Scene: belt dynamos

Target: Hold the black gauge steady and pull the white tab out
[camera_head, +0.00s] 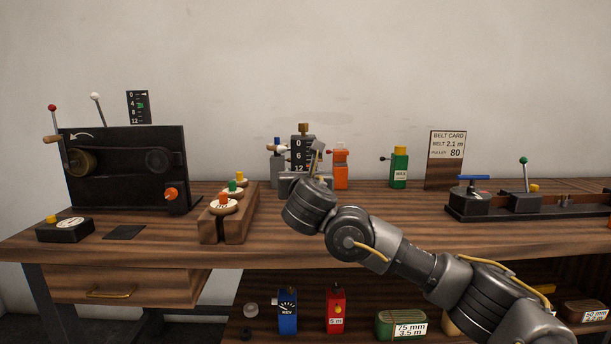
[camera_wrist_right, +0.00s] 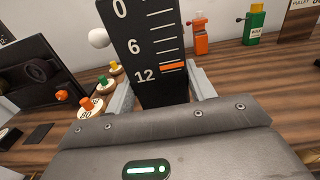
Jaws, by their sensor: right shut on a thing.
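The black gauge (camera_head: 302,150) stands upright at the back middle of the workbench, with white marks 0, 6 and 12. In the right wrist view its dark face (camera_wrist_right: 150,45) fills the top centre, with an orange line near 12. My right gripper (camera_wrist_right: 163,92) is shut on the gauge, with a finger on each side of its lower part. In the head view the gripper (camera_head: 304,183) is partly hidden by my wrist. A white ball-like tab (camera_wrist_right: 99,38) sticks out at the gauge's left side, and it shows in the head view (camera_head: 271,147). My left gripper is out of view.
A wooden block with several round knobs (camera_head: 222,225) stands left of my right arm. An orange bottle (camera_head: 341,172) and a green bottle (camera_head: 399,167) stand to the right behind. A black belt machine (camera_head: 125,165) is at left. The bench front is mostly clear.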

